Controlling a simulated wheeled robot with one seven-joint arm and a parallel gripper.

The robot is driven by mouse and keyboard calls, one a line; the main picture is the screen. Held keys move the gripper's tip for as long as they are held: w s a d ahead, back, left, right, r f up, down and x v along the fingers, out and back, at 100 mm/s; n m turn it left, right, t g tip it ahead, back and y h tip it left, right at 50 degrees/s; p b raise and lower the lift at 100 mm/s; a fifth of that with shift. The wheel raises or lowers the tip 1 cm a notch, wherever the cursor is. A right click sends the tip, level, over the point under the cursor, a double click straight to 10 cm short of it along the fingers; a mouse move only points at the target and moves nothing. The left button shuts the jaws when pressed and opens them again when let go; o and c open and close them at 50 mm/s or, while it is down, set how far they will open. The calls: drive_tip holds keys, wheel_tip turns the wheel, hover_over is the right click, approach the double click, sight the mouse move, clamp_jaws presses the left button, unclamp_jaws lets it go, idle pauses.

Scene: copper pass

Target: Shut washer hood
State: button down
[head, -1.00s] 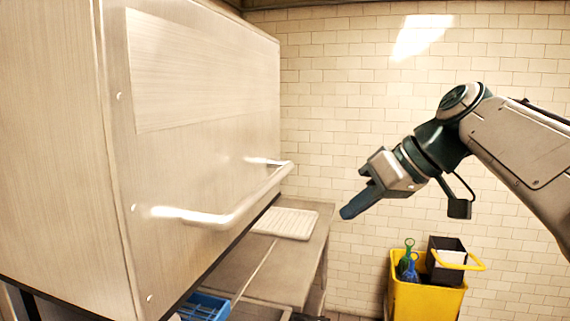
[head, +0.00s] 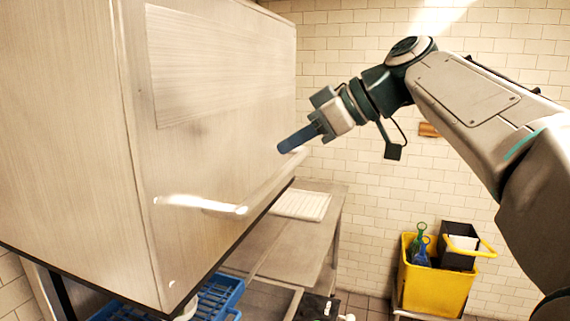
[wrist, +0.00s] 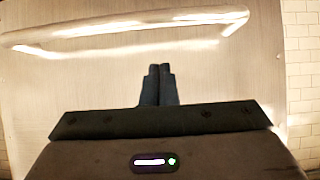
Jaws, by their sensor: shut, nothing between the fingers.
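The washer hood (head: 215,165) is a large brushed-metal box filling the left of the head view. It is raised, with a gap below its lower edge. Its bar handle (head: 262,192) runs across the lower front face, and also crosses the top of the wrist view (wrist: 125,24). My gripper (head: 284,147) is shut and empty, its dark fingers pointing at the hood near the handle's far end. In the wrist view the closed fingers (wrist: 159,70) stand in front of the hood face, apart from the bar in the picture. I cannot tell whether they touch anything.
A blue rack (head: 215,296) shows under the hood. A metal side table (head: 290,250) with a white ribbed tray (head: 302,205) stands beyond it. A yellow cleaning bucket (head: 432,286) with bottles and a black bin is by the tiled wall, at the right.

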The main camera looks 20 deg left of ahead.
drive_tip(key=f, duration=0.1)
drive_tip(key=a+f, duration=0.1)
drive_tip(key=f, duration=0.2)
drive_tip(key=shift+a+f, duration=0.25)
drive_tip(key=shift+a, duration=0.1)
drive_tip(key=shift+f, duration=0.1)
wheel_tip(320, 180, down, 40)
drive_tip(key=b, duration=3.7)
drive_tip(key=shift+b, duration=0.35)
drive_tip(key=shift+d, duration=0.1)
